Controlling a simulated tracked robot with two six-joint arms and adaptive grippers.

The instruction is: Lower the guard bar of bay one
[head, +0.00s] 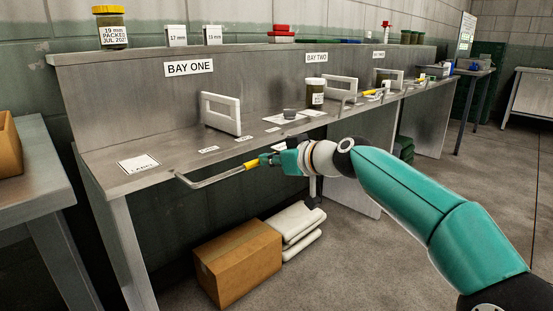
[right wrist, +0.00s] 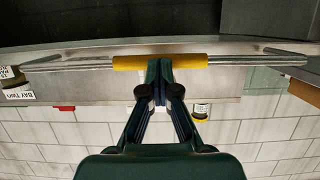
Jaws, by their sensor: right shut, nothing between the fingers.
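The guard bar (head: 212,178) of bay one is a thin grey metal bar with a yellow sleeve (head: 251,164). It runs out in front of the bench's front edge, at about bench-top height. My right gripper (head: 268,160) is at the sleeve, its fingers shut together with nothing between them. In the right wrist view the sleeve (right wrist: 188,62) lies crosswise at the fingertips (right wrist: 160,72); whether they touch it I cannot tell. The bar's right part is hidden behind my gripper in the head view. The BAY ONE sign (head: 188,67) is on the back panel. My left gripper is not in view.
A white frame (head: 221,127) and a label card (head: 138,163) are on the metal bench (head: 165,148). A jar (head: 315,93) stands toward bay two. Below are a cardboard box (head: 238,262) and folded white sacks (head: 297,221). The floor in front is clear.

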